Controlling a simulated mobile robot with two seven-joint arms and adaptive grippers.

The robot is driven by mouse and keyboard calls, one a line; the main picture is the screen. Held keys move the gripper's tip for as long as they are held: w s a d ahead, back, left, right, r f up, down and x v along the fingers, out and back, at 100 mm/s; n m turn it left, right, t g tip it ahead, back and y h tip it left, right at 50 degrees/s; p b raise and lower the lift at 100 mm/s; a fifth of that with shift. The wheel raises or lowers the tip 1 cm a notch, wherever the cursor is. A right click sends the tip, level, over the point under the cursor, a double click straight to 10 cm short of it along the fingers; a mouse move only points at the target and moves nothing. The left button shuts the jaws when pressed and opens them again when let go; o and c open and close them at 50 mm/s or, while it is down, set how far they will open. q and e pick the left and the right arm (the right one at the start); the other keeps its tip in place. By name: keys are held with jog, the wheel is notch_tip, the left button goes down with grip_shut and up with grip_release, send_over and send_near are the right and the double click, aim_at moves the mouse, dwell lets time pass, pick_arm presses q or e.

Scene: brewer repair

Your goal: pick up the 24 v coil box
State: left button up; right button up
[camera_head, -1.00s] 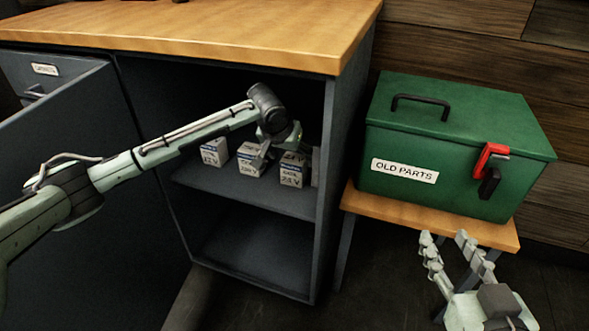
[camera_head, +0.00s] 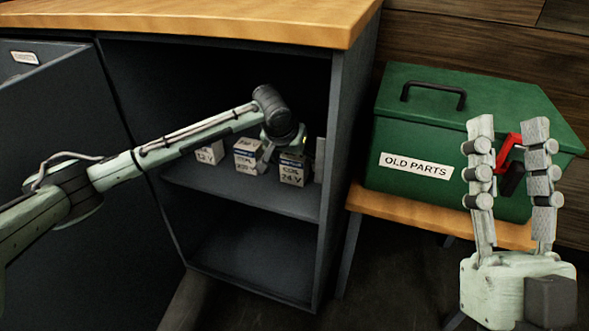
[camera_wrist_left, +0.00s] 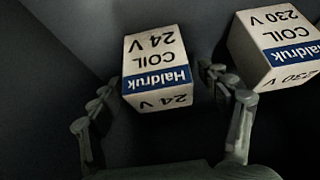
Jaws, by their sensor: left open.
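The 24 V coil box (camera_head: 294,172), white with a blue band, stands on the cabinet's upper shelf, rightmost of the coil boxes. In the left wrist view the same box (camera_wrist_left: 157,62) sits in front of the open fingers, roughly between them. My left gripper (camera_head: 282,148) is open inside the cabinet by this box. Its fingers also show in the left wrist view (camera_wrist_left: 158,88), and I see no grip on the box.
A 230 V coil box (camera_head: 247,157) stands close beside, also in the wrist view (camera_wrist_left: 275,45). A 12 V box (camera_head: 209,152) is farther left. The cabinet's side wall (camera_head: 343,150) is close on the right. A green OLD PARTS box (camera_head: 420,130) stands on a small table (camera_head: 395,212).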

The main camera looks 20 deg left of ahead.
pick_arm(q)
jog(key=c, duration=1.2)
jog(key=shift+c, duration=1)
jog(key=shift+r, duration=0.1)
